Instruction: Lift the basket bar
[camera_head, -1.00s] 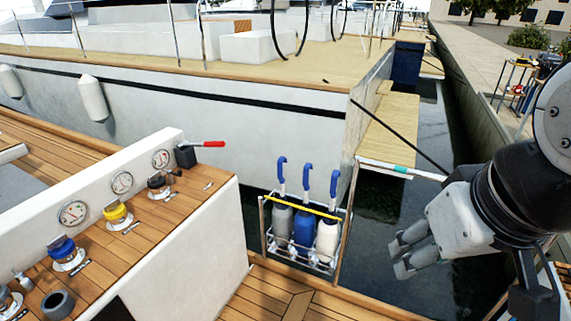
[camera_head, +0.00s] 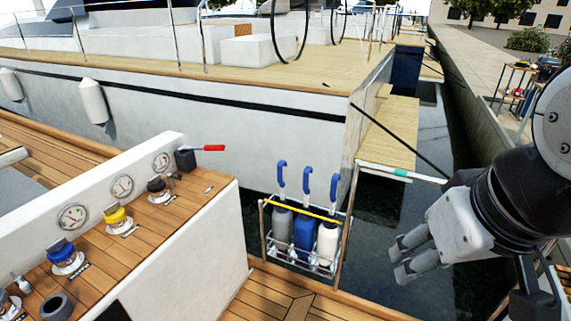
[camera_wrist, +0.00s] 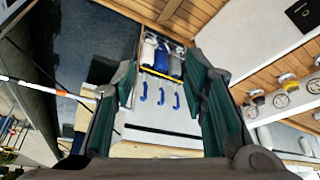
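The basket is a wire rack (camera_head: 272,247) at the cockpit edge, holding grey, blue and white bottles with blue hooked handles. Its yellow bar (camera_head: 303,210) runs across the front of the bottles, above the rack floor. In the wrist view the yellow bar (camera_wrist: 162,75) lies beyond my fingers, near the gap between them, with the handles pointing down in the picture. My gripper (camera_head: 400,256) is to the right of the basket in the head view, apart from it. In the wrist view its two fingers (camera_wrist: 165,90) are spread with nothing held between them.
A white console (camera_head: 205,235) with gauges, coloured knobs and a red-handled lever (camera_head: 208,148) stands left of the basket. A white hull (camera_head: 230,135) rises behind. A thin pole (camera_head: 385,170) extends right of the basket. Dark water lies between basket and quay.

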